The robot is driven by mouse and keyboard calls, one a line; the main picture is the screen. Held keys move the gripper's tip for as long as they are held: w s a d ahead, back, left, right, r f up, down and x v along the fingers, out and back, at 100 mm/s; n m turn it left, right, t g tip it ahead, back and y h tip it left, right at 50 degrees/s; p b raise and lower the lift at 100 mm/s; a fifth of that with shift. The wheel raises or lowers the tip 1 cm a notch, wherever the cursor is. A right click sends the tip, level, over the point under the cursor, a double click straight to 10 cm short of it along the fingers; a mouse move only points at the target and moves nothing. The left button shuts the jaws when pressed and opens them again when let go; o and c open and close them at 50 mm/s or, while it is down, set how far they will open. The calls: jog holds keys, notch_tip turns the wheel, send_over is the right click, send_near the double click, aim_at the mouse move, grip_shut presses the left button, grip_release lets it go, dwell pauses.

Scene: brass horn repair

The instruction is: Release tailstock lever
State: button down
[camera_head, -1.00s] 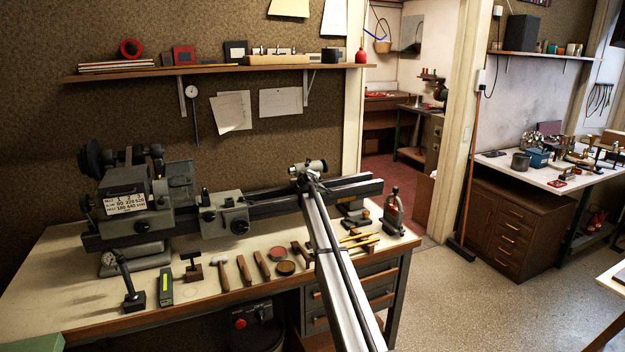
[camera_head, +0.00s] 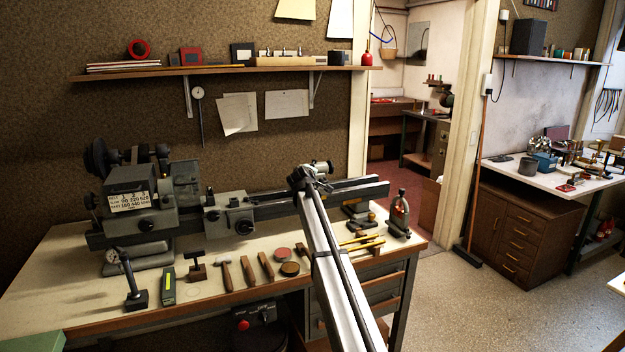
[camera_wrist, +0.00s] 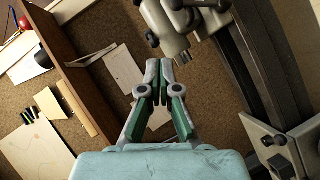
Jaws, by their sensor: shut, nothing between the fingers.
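The lathe tailstock (camera_head: 320,169) stands on the right part of the lathe bed, partly hidden behind my arm in the head view. In the wrist view the grey tailstock (camera_wrist: 166,22) is at the top, just beyond my fingertips. A small round-ended part (camera_wrist: 152,39) sticks out from its side; I cannot tell whether it is the lever. My gripper (camera_wrist: 159,68) is shut and empty, its tips close together and apparently short of the tailstock. In the head view my arm hides the gripper.
The dark lathe bed (camera_wrist: 250,75) runs down the right of the wrist view, with the grey carriage (camera_wrist: 286,145) at lower right. The wall shelf (camera_head: 225,71) runs behind the lathe. Hand tools, tins and brass rods (camera_head: 362,243) lie on the bench front.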

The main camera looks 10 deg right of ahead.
jog(key=shift+v, duration=1.05)
jog(key=shift+d+r, duration=0.1)
jog(key=shift+r, duration=0.05)
